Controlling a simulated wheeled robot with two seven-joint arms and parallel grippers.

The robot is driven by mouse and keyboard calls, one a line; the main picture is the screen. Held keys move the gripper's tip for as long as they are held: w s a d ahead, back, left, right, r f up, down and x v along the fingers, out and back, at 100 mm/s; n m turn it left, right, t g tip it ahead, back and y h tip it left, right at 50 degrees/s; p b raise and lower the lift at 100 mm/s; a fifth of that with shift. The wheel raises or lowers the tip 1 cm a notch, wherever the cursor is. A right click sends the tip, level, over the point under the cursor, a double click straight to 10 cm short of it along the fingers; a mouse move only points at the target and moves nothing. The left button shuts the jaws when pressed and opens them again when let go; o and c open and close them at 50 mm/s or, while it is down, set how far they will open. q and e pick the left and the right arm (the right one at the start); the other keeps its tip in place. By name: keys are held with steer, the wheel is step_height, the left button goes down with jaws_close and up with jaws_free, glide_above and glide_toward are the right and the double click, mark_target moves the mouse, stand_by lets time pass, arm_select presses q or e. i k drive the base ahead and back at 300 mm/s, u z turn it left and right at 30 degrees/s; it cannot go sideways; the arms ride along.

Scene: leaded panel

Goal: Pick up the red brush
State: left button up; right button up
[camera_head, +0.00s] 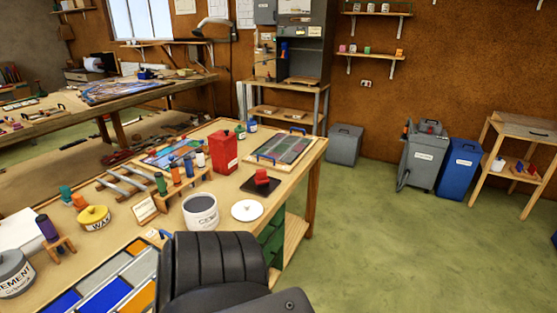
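A small red block-shaped thing (262,177) lies on a dark square pad (247,191) near the right end of the workbench (172,210). It may be the red brush, but it is too small to see bristles. No other thing in view looks clearly like a red brush. Neither of my grippers shows in the head view, so I cannot see whether they are open or shut.
A red canister (224,152), a white tub (201,212), a white lid (247,210) and a leaded panel (287,149) stand around the pad. A large black ribbed shape hides the bench's front middle. The green floor (400,245) at right is clear.

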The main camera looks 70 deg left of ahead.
mark_target(261, 180)
steer(key=u, duration=0.3)
steer(key=i, duration=2.15)
steer(key=u, duration=1.7)
steer(key=i, duration=1)
steer(key=u, duration=1.1)
